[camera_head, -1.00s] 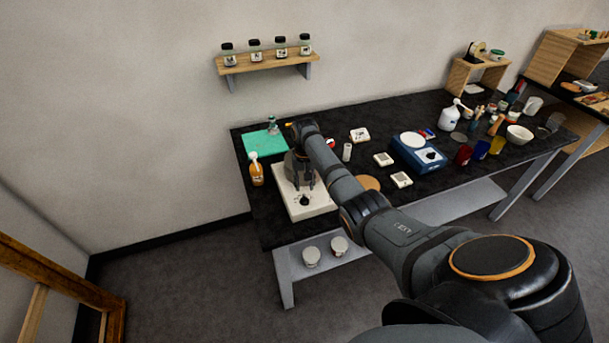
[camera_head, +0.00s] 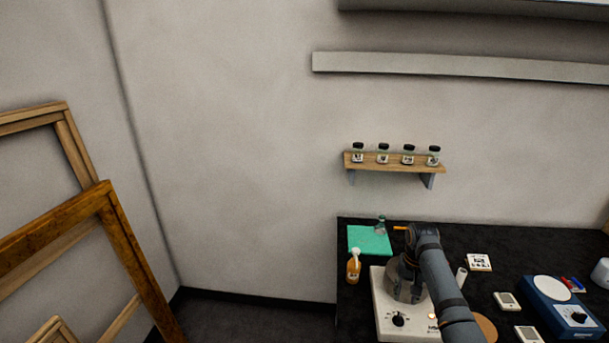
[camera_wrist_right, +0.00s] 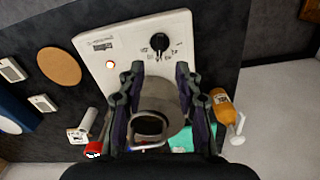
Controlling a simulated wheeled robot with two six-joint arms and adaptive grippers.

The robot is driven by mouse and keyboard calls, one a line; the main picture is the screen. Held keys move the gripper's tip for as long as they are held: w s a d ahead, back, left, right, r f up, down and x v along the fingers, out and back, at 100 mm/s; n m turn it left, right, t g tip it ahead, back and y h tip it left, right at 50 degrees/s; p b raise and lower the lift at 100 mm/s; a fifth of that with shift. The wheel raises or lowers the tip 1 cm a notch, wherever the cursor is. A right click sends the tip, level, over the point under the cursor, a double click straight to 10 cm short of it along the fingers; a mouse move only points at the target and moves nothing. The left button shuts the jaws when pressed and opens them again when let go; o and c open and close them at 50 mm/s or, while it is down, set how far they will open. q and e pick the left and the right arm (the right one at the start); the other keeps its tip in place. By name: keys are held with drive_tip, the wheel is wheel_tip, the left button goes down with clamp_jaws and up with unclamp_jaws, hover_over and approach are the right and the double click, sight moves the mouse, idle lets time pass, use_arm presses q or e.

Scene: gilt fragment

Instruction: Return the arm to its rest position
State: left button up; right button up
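My right arm (camera_head: 440,280) reaches over the bench from the lower right in the head view. Its right gripper (camera_wrist_right: 160,78) points down over a white hot plate (camera_head: 385,325), which also shows in the wrist view (camera_wrist_right: 120,50). The two fingers stand apart, one on each side of a grey round pot (camera_wrist_right: 165,95) on the plate. I see no clear finger contact with the pot. In the head view the arm and gripper partly hide the pot. My left gripper is out of view.
A blue device (camera_head: 560,312) and small white boxes (camera_head: 507,301) stand right. A jar shelf (camera_head: 395,164) hangs behind; wooden frames (camera_head: 110,225) lean far left.

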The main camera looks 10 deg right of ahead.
drive_tip(key=s+a+f+n, duration=0.2)
drive_tip(key=s+a+f, duration=0.2)
drive_tip(key=s+f, duration=0.2)
drive_tip(key=s+a+r+n+t, duration=0.2)
drive_tip(key=s+a, duration=0.2)
drive_tip(key=s, duration=0.7)
drive_tip(key=s+a+r+n+t, duration=0.15)
drive_tip(key=s+a, duration=0.35)
drive_tip(key=s, duration=0.6)
wheel_tip(320, 180, down, 29)
drive_tip(key=s+d+g+b, duration=0.1)
drive_tip(key=d+b, duration=0.2)
drive_tip(key=b, duration=0.2)
drive_tip(key=s+d+f+g+b, duration=0.1)
drive_tip(key=s+f+b, duration=0.3)
drive_tip(key=s+f, duration=1.6)
wheel_tip(320, 180, down, 3)
drive_tip(key=shift+d+r+h+b, duration=0.1)
drive_tip(key=shift+d+h+b, duration=0.05)
drive_tip(key=shift+h+b, duration=0.2)
